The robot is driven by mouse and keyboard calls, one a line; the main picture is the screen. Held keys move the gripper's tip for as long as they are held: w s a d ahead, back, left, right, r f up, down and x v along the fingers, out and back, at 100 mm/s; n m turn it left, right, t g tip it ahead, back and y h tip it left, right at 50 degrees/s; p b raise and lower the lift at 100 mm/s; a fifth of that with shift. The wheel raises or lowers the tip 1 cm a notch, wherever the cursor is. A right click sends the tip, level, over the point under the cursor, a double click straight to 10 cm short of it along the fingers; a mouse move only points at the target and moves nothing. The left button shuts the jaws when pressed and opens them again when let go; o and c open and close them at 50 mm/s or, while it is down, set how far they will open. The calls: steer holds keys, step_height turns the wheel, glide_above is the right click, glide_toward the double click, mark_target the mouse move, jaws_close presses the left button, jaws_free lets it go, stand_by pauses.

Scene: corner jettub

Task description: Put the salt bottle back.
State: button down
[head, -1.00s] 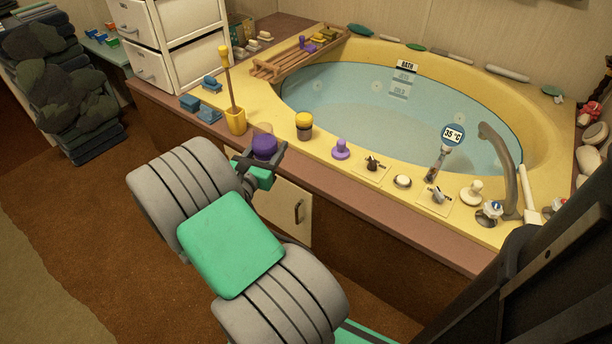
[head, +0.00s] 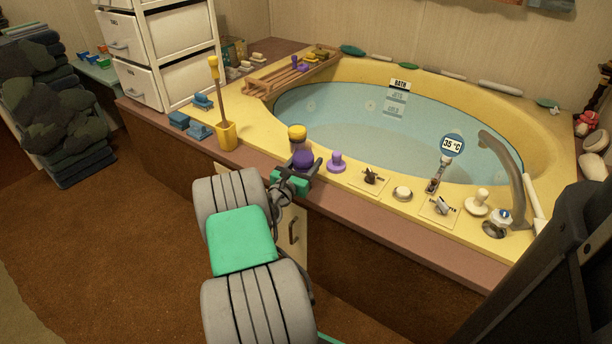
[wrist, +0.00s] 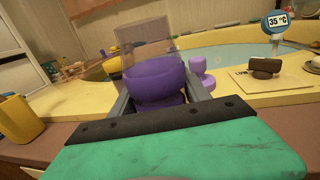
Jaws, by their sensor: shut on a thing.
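My gripper (head: 301,171) is shut on the salt bottle (head: 303,159), which has a purple lower part and a clear upper part. In the wrist view the salt bottle (wrist: 153,84) stands roughly upright between the fingers of my gripper (wrist: 157,98). It is over the front rim of the yellow tub surround (head: 262,150); I cannot tell whether it touches the rim. A yellow-topped jar (head: 297,132) shows right behind it in the head view, its lower part hidden by the bottle.
A purple knob-like piece (head: 336,162) stands close to the right of the bottle. A yellow holder (head: 227,136) with a long-handled brush stands to the left. The water-filled tub (head: 350,115) is behind.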

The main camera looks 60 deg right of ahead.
mark_target(306, 169)
step_height(306, 169, down, 3)
steer(key=shift+f+b, duration=0.1)
steer(key=shift+b, duration=0.45)
steer(key=shift+r, duration=0.2)
steer(key=c, duration=0.5)
jaws_free()
steer(key=shift+f, duration=0.2)
steer(key=shift+r, duration=0.1)
